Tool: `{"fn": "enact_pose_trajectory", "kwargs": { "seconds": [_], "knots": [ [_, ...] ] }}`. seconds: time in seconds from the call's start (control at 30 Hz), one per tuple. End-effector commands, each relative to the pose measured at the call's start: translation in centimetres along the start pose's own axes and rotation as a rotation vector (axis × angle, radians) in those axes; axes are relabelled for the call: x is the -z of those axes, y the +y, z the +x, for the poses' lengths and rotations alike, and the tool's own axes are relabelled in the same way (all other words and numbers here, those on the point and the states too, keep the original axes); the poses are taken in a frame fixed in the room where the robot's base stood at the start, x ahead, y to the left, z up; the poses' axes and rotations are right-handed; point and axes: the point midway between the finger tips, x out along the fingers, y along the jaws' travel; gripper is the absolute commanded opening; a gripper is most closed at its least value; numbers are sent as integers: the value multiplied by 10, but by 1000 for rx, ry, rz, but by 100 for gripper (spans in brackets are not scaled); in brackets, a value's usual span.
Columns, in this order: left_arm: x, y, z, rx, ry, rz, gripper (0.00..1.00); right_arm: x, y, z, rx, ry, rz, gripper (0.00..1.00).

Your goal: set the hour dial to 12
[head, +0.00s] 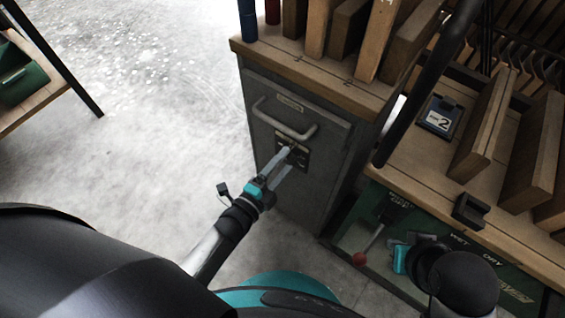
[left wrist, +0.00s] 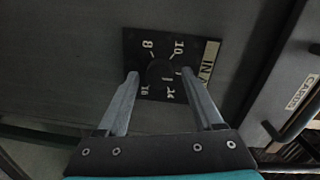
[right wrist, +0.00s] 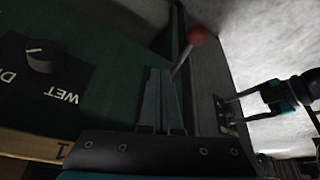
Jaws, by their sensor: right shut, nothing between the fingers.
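The hour dial (left wrist: 160,70) is a dark round knob on a black plate (left wrist: 133,40) with white numbers; 8 and 10 read clearly. A small light mark shows on the knob, but I cannot tell exactly which number it faces. The 12 is not readable beside the right-hand finger. My left gripper (left wrist: 160,76) is open, its fingers on either side of the knob; contact is unclear. In the head view the left gripper (head: 288,160) reaches the plate on the grey cabinet front. My right gripper (right wrist: 160,72) is shut and empty, away from the dial.
The grey cabinet (head: 262,150) has a bar handle (head: 285,125) above the plate. A red-knobbed lever (right wrist: 198,35) and a WET/DRY knob (right wrist: 42,56) are near my right gripper. A wooden bench (head: 430,165) holds upright boards. Open floor lies left.

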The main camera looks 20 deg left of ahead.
Motion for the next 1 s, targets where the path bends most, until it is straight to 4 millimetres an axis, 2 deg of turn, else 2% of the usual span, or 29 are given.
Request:
{"fn": "enact_pose_trajectory", "kwargs": {
  "seconds": [0.4,0.57,0.77,1.0],
  "knots": [
    [0,0,-1,-1,-1,-1,73,-2,0,1,0,-6,0,0],
    [0,0,-12,-4,-2,-1,73,-2,0,4,1,-11,-2,0],
    [0,-1,-47,-6,-3,-1,73,-12,-1,27,3,-51,-4,0],
    [0,-1,-102,-5,-2,-1,73,-26,-2,52,6,-90,-4,0]
  ]
}}
